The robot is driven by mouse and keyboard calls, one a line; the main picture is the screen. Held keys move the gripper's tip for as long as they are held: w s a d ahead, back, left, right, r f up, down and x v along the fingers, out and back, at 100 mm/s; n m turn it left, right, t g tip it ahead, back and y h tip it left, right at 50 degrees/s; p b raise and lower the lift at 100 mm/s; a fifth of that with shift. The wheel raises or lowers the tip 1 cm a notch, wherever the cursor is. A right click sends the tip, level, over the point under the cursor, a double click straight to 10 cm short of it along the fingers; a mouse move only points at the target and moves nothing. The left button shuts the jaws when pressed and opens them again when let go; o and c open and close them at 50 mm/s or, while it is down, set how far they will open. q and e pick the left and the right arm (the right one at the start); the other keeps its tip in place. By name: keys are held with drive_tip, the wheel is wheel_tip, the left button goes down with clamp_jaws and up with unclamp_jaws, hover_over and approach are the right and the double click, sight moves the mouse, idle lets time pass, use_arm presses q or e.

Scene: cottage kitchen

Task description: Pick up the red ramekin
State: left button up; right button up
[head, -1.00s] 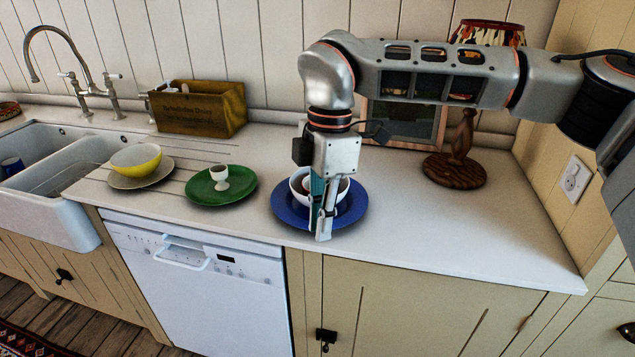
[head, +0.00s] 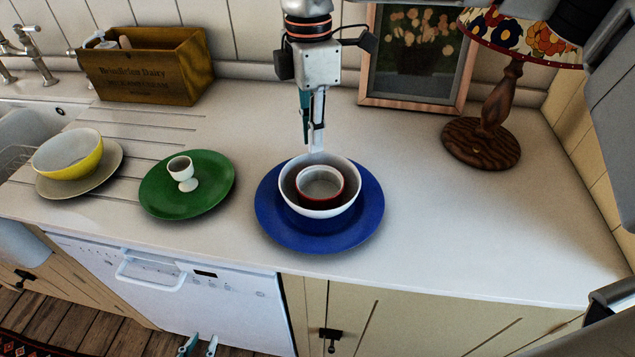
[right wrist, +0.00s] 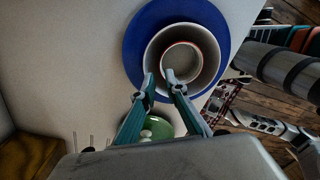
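The red ramekin (head: 320,186) has a pale inside and sits in a white bowl (head: 347,207) on a blue plate (head: 290,236). In the right wrist view the ramekin (right wrist: 182,62) lies just beyond the fingertips. My right gripper (head: 316,148) points down by the bowl's far rim in the head view. Its fingers (right wrist: 160,82) are apart with nothing between them; whether they touch the bowl is unclear. My left gripper (head: 200,346) shows only its two parted tips at the bottom edge, low in front of the dishwasher, away from the ramekin.
A green plate (head: 208,204) with a white egg cup (head: 183,174) stands left of the blue plate. Further left is a yellow bowl (head: 82,160) on a beige plate (head: 112,160). A wooden crate (head: 150,75), picture frame (head: 415,60) and lamp (head: 490,130) stand behind. The right counter is clear.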

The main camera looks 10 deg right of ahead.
sight(313, 166)
drive_tip(key=shift+s+f, duration=0.15)
drive_tip(key=shift+f, duration=2.9)
clamp_jaws()
drive_tip(key=shift+r, duration=0.15)
